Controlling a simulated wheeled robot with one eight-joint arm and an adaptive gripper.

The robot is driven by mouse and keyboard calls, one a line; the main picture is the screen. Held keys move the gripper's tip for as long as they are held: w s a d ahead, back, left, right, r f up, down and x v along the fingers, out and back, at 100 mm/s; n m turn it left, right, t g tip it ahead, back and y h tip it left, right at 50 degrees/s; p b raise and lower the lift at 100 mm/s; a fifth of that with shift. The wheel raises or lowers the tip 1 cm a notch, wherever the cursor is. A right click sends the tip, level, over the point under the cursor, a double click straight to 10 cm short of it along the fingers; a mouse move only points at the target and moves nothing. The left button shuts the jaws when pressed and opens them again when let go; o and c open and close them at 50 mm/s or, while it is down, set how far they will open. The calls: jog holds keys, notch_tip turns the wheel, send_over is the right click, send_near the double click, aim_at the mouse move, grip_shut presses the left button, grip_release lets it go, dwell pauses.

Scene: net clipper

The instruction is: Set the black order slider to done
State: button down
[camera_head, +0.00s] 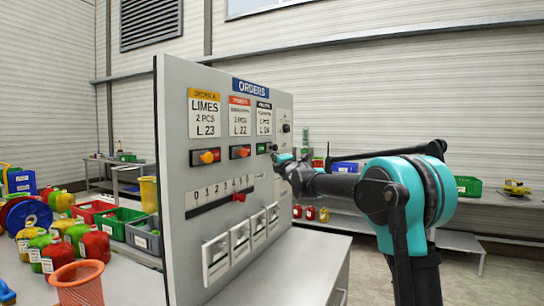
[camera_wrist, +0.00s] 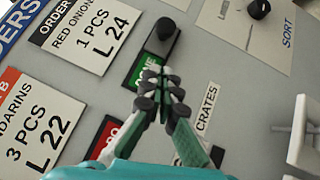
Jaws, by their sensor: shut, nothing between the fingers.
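The black order slider is a dark block with a round black knob (camera_wrist: 164,29), beside the red onion order card (camera_wrist: 85,28) in the wrist view. The knob is at the upper right end, and the green DONE label (camera_wrist: 141,67) is uncovered below it. In the head view the slider (camera_head: 262,148) is small, with green showing. My gripper (camera_wrist: 150,80) is shut and empty, its fingertips in front of the lower part of the green label and apart from the knob. I cannot tell whether they touch the panel. In the head view the gripper (camera_head: 277,157) is at the panel's right side.
The panel (camera_head: 172,110) also carries yellow (camera_head: 207,157) and red (camera_head: 240,152) order sliders, a numbered slider (camera_head: 239,197) and several white switches (camera_head: 216,255). The SORT knob (camera_wrist: 259,8) lies right of the black slider. Crates and colored net bags stand at the left.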

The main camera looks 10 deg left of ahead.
jog(key=v, duration=0.6)
jog(key=shift+s+d, duration=0.1)
jog(key=s+d+f+m+g+h, duration=0.35)
jog(key=s+d+f+m, duration=0.35)
jog(key=d+f, duration=0.45)
jog(key=s+d+f+m+g+h, duration=0.2)
jog(key=s+d+f+m+h, duration=0.4)
jog(key=d+f, duration=0.55)
jog(key=s+d+f+m+g, duration=0.2)
jog(key=s+f+m+g, duration=0.2)
jog(key=s+f, duration=0.9)
jog(key=s+d+f+m+g, duration=0.2)
jog(key=s+f+m+g, duration=0.2)
jog(key=s+f+m, duration=0.4)
jog(key=s+f, duration=0.3)
jog(key=s, duration=0.3)
jog(key=s+f, duration=0.3)
jog(key=s, duration=0.4)
jog(key=shift+s+d+y, duration=0.3)
jog(key=shift+y, duration=0.05)
jog(key=shift+g, duration=0.25)
